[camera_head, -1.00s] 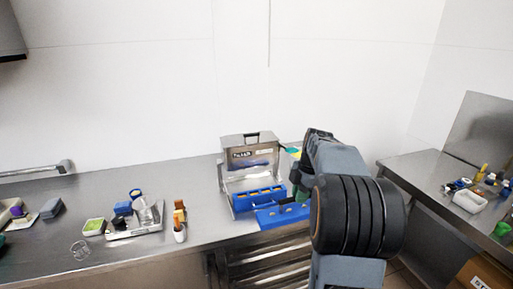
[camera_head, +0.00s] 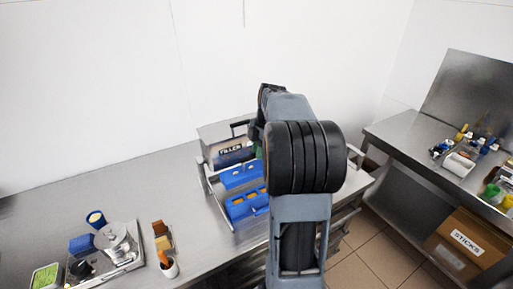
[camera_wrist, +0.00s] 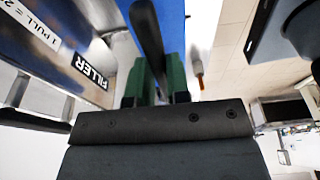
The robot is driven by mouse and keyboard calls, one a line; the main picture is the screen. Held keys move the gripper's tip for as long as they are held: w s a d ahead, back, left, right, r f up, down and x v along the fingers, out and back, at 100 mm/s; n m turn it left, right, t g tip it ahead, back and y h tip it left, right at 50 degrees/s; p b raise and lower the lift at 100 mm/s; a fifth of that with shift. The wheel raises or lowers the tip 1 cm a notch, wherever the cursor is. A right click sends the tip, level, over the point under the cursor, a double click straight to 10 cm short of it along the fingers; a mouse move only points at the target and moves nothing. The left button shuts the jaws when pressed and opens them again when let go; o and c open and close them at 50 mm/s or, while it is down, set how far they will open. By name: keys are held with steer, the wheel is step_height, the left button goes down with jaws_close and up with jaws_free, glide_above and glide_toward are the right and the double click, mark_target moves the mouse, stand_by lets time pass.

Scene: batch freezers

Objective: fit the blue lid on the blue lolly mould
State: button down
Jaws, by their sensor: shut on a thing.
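The blue lolly mould (camera_head: 240,213), with orange openings along its top, stands on the steel bench in front of the filler. The blue lid (camera_head: 241,177) shows as a plain blue piece just behind and above it in the head view, apart from the mould's openings. My gripper (camera_wrist: 160,88) has green fingers shut on a dark bar, seemingly the lid's handle, with blue beyond it in the wrist view. In the head view my arm hides the gripper and the right ends of lid and mould.
The steel filler (camera_head: 228,146) stands right behind the mould, and its labelled side is close at left in the wrist view. A second bench (camera_head: 400,140) is at right.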

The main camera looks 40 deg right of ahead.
mark_target(259, 165)
steer(key=shift+a+f+b, duration=0.1)
steer(key=shift+f+b, duration=2.1)
steer(key=shift+f, duration=0.75)
steer(key=shift+f+b, duration=1.4)
steer(key=shift+f, duration=0.4)
steer(key=shift+f+b, duration=1.05)
steer(key=shift+f, duration=0.5)
stand_by(0.5)
steer(key=c, duration=1)
jaws_free()
